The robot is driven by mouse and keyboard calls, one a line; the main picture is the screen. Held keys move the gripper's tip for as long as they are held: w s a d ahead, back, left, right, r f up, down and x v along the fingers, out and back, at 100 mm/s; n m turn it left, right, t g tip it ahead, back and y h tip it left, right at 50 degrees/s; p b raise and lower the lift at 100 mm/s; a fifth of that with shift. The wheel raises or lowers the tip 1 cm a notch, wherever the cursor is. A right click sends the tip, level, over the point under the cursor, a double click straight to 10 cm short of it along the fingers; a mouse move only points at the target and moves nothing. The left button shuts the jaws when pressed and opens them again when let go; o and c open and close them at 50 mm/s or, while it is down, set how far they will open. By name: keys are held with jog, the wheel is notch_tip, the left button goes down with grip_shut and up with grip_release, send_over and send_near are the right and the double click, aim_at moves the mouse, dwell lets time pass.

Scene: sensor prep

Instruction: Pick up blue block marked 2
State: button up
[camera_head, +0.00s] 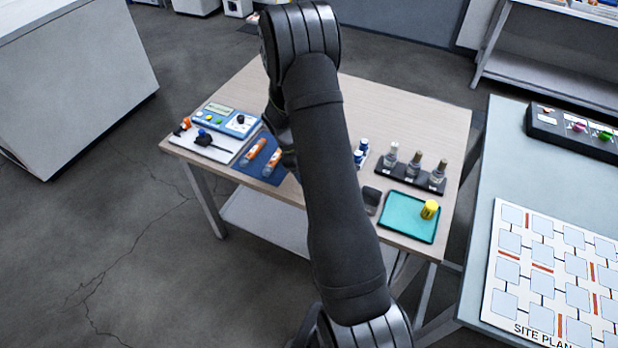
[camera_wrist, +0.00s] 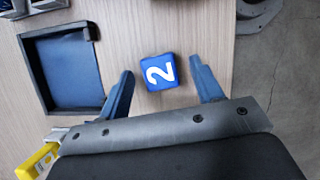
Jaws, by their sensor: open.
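The blue block marked with a white 2 (camera_wrist: 159,72) lies on the wooden table in the wrist view. My gripper (camera_wrist: 164,82) is open, with one blue finger to the left of the block and one to the right. The block is between the fingertips, with a clear gap on each side, so neither finger touches it. How high the fingers are above the table I cannot tell. In the head view the block and the gripper's fingers are hidden behind my arm.
A black-rimmed blue tray (camera_wrist: 72,72) stands left of the block, close to the left finger. A yellow object (camera_wrist: 38,160) is at the lower left. In the head view, a teal tray (camera_head: 395,222) with a yellow piece (camera_head: 430,209) and a dark rack (camera_head: 408,179) are on the table's right side.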

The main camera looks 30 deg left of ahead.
jog(key=shift+f, duration=0.1)
jog(key=shift+c, duration=0.2)
jog(key=c, duration=1)
